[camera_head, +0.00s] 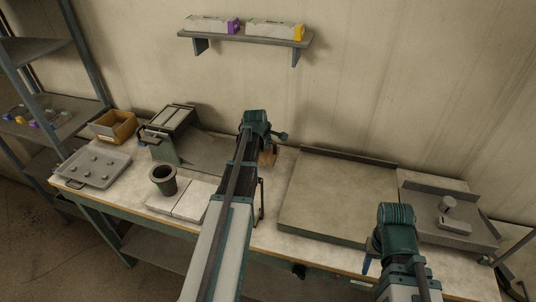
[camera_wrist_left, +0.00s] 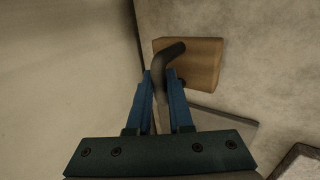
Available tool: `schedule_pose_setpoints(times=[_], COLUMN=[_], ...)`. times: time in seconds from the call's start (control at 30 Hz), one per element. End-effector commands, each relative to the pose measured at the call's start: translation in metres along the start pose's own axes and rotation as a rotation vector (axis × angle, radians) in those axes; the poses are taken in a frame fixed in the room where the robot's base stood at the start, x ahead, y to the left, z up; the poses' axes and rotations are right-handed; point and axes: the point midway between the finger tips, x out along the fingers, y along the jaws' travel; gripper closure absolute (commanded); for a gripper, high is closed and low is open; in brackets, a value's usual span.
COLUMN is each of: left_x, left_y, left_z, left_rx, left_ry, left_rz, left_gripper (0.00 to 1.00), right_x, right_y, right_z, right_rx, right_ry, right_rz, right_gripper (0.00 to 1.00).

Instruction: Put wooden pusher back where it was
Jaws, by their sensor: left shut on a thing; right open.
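The wooden pusher (camera_wrist_left: 203,60) is a light wood block with a dark bent handle. In the left wrist view my left gripper (camera_wrist_left: 160,80) has its blue fingers shut on the handle. The block is beside the wall, over or on the table top; I cannot tell whether it touches. In the head view part of the wooden pusher (camera_head: 268,158) shows just right of my left arm, near the back of the table, and my arm hides the rest. My right gripper (camera_head: 367,265) is open at the table's front right, with a blue finger partly visible.
A grey slab (camera_head: 335,198) lies right of my left arm. A dark pot (camera_head: 163,181), white tiles (camera_head: 195,200), a green-framed device (camera_head: 166,128), a tray (camera_head: 92,166) and a wooden bin (camera_head: 113,126) stand left. A wall shelf (camera_head: 245,37) holds boxes. Another plate (camera_head: 440,215) is right.

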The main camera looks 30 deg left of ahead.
Motion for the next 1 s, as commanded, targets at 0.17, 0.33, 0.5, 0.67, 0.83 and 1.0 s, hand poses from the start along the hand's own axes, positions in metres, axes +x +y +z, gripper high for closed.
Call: schedule_pose_setpoints(times=[0.17,0.33,0.5,0.67,0.83,1.0], left_x=[0.008,0.026,0.031,0.03,0.034,0.032], left_y=[-0.005,-0.018,-0.021,-0.02,-0.022,-0.021], left_z=[0.0,0.0,0.0,0.0,0.0,0.0], left_rx=[0.0,0.0,0.0,0.0,0.0,0.0], left_ry=[0.0,0.0,0.0,0.0,0.0,0.0], left_rz=[0.0,0.0,0.0,0.0,0.0,0.0], left_gripper=[1.0,1.0,1.0,1.0,1.0,0.51], right_x=[0.01,0.032,0.037,0.035,0.04,0.038], right_y=[-0.001,-0.003,-0.004,-0.003,-0.004,-0.004], right_z=[-0.001,-0.002,-0.002,-0.002,-0.002,-0.002], right_rx=[0.0,0.0,0.0,0.0,0.0,0.0], right_ry=[0.0,0.0,0.0,0.0,0.0,0.0], right_rz=[0.0,0.0,0.0,0.0,0.0,0.0], right_gripper=[0.5,0.5,0.5,0.5,0.5,0.5])
